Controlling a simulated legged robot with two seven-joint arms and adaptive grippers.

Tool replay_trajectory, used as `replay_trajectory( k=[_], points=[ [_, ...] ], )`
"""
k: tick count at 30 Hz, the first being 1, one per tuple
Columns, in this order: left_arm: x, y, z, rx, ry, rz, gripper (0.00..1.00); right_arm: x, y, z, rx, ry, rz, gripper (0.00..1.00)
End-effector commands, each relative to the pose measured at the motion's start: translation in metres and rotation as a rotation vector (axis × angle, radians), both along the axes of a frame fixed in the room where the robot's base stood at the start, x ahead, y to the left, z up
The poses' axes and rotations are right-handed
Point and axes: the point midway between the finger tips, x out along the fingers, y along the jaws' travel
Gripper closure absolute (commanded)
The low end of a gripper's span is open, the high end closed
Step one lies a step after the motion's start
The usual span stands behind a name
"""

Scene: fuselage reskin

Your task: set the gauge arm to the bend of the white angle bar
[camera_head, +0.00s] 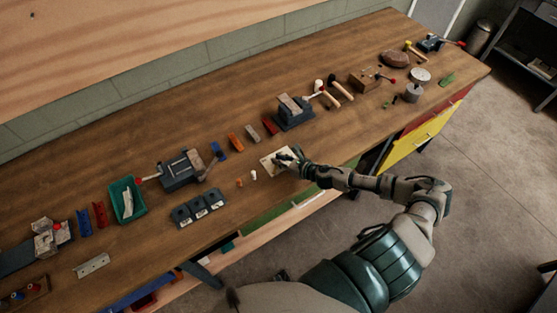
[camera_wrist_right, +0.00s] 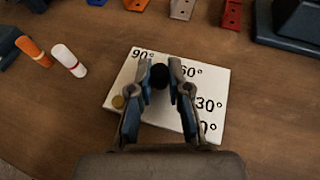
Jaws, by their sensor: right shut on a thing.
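The gauge is a white plate (camera_wrist_right: 142,62) printed with 90°, 60°, 30° and a partly hidden 0°. It also shows in the head view (camera_head: 266,164), near the bench's front edge. My right gripper (camera_wrist_right: 160,78) is over the plate, shut on a black knob (camera_wrist_right: 160,76) that lies between the 90° and 60° marks. The gauge arm itself is mostly hidden by the fingers. A pale angle bar (camera_head: 92,265) lies at the front left of the bench; its bend is too small to read. My left gripper is not in view.
A green bin (camera_head: 115,190) is farther left.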

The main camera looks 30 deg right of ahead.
Motion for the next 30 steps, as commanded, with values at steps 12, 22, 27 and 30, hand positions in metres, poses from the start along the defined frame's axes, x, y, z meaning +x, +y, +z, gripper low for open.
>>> replay_trajectory(
  k=[12,22,27,30],
  points=[
    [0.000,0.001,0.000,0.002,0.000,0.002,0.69,0.002,-0.002,0.003,-0.004,-0.006,-0.006,0.57],
    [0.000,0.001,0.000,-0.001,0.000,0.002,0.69,-0.025,-0.010,0.011,-0.006,0.000,-0.004,0.57],
    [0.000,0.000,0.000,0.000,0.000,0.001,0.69,-0.045,-0.019,0.019,-0.004,0.002,-0.006,0.57],
    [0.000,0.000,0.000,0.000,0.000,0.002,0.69,-0.055,-0.024,0.024,-0.003,0.001,-0.006,0.57]
  ],
)
